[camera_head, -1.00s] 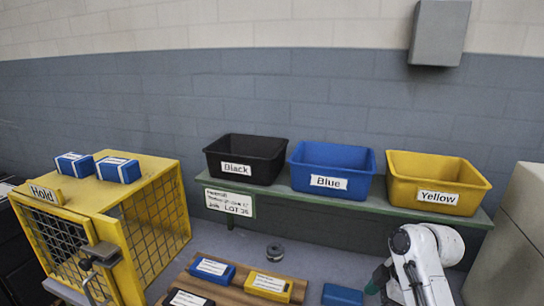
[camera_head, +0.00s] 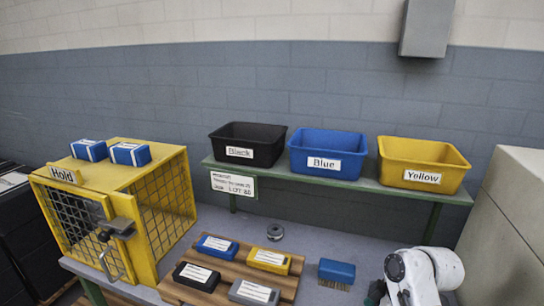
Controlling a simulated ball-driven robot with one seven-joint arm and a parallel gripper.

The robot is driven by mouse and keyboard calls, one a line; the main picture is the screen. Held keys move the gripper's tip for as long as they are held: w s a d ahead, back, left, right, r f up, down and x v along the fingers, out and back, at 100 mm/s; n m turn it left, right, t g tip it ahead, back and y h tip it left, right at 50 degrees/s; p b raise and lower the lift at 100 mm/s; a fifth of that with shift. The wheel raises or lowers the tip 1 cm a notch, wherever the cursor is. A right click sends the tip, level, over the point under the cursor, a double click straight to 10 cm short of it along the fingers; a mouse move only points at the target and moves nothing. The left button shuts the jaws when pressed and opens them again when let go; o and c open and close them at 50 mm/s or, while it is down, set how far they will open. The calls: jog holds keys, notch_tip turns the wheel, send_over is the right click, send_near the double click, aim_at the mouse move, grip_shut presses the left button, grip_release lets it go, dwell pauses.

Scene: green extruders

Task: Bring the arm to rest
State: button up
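Part of my white arm (camera_head: 424,276) shows at the bottom right, in front of the bench's right end. It is bent, with a rounded white joint on top and grey segments running down out of the picture. A small dark part beside it on the left is too cut off to identify. My gripper's fingers do not show. No object is seen held.
A brush (camera_head: 337,272) lies just left of my arm. A wooden rack (camera_head: 228,270) holds several labelled blocks. A yellow cage (camera_head: 165,258) stands left. Black (camera_head: 217,146), blue (camera_head: 298,157) and yellow (camera_head: 392,172) bins sit on a green shelf (camera_head: 273,180). A pale cabinet (camera_head: 507,220) stands right.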

jog(key=s+d+f+m+h, duration=0.1)
jog(key=s+f+m, duration=0.2)
jog(key=s, duration=0.8)
jog(key=s+d+f+m+h, duration=0.1)
jog(key=s+m, duration=0.4)
jog(key=s, duration=0.5)
jog(key=s+d+f+m+h, duration=0.2)
jog(key=s+d+f+m, duration=0.1)
jog(key=s, duration=0.8)
notch_tip(320, 180, down, 2)
jog(key=shift+s+f+m, duration=0.1)
jog(key=shift+s+m, duration=0.25)
jog(key=shift+m, duration=0.45)
